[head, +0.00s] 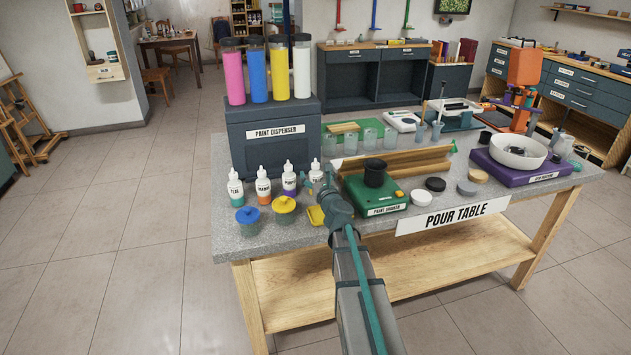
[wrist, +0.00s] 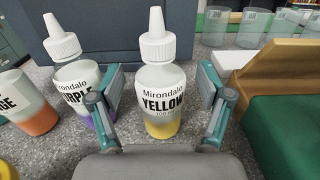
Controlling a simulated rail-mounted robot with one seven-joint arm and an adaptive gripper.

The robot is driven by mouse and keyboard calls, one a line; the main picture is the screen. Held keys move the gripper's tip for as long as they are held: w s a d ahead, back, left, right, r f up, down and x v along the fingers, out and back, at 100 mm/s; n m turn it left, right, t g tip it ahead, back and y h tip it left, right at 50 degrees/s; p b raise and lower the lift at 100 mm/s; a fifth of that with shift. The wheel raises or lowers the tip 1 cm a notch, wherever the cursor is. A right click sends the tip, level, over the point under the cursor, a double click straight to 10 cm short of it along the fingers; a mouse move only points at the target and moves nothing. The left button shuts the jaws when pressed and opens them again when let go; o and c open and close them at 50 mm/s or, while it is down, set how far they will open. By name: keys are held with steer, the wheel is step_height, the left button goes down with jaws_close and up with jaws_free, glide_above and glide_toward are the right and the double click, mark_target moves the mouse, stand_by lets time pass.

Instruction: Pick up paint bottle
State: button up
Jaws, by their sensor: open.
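Small white-capped paint bottles stand upright in a row on the pour table (head: 228,218). In the wrist view, the yellow paint bottle (wrist: 161,85) stands between the two open fingers of my gripper (wrist: 160,100), with gaps on both sides. The purple bottle (wrist: 75,75) is just left of it, partly behind the left finger, and the orange bottle (wrist: 28,105) is farther left. In the head view, my gripper (head: 322,186) is at the right end of the row. The yellow bottle's top (head: 315,166) shows there; its lower part is hidden by my gripper.
The paint dispenser (head: 272,140) stands behind the bottles. A green paint shaker (head: 378,197) and a wooden trough (head: 395,162) are close on the right. Yellow-lidded jars (head: 284,213) stand in front. Clear cups (head: 351,142) stand behind.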

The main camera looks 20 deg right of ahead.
steer(key=c, duration=1.3)
steer(key=shift+c, duration=0.2)
